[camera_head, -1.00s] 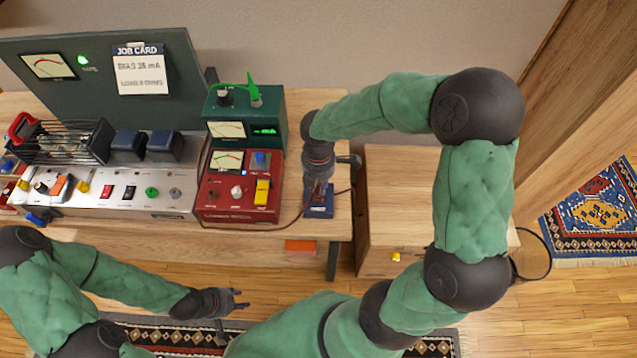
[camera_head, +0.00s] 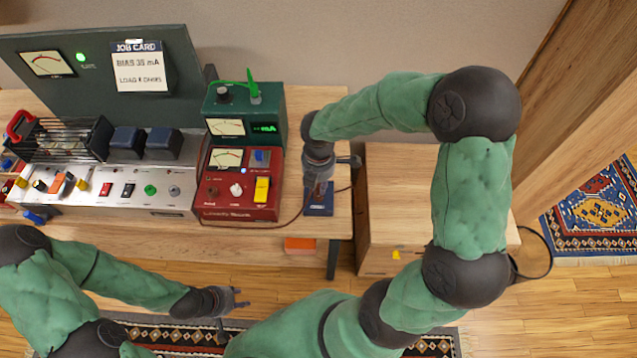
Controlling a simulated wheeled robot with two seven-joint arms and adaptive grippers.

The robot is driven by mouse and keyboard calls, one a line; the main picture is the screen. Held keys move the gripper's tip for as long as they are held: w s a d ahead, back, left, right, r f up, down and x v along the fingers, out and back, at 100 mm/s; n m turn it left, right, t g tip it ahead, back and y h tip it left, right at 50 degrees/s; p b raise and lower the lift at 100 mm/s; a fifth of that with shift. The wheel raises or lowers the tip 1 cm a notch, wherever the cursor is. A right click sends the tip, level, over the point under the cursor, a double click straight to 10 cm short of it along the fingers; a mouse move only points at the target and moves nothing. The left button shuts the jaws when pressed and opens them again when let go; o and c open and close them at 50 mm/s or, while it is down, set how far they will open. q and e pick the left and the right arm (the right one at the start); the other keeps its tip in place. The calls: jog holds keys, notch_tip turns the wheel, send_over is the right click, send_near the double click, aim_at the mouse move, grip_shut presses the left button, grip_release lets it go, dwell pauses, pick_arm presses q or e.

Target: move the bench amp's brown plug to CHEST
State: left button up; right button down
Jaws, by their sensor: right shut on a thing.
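The bench amp (camera_head: 120,202) is a silver chassis at the left of the bench with coloured plugs, switches and knobs along its front. I cannot tell which plug is the brown one; an orange-brown plug (camera_head: 57,184) sits near its left end. No label reading CHEST is legible. My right gripper (camera_head: 318,187) points down at a small blue block (camera_head: 319,207) on the bench's right end. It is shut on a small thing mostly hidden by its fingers. My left gripper (camera_head: 241,299) is empty and open over the floor in front of the bench.
A red load box (camera_head: 213,210) and a green meter box (camera_head: 278,104) stand left of my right gripper. A thin brown cable (camera_head: 283,226) runs from the red box toward the blue block. A wooden cabinet (camera_head: 395,215) stands right of the bench. A job card (camera_head: 140,72) hangs behind.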

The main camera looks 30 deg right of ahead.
jog(key=shift+f, duration=0.35)
jog(key=c, duration=1)
grip_release()
jog(key=shift+c, duration=0.2)
notch_tip(320, 180, up, 12)
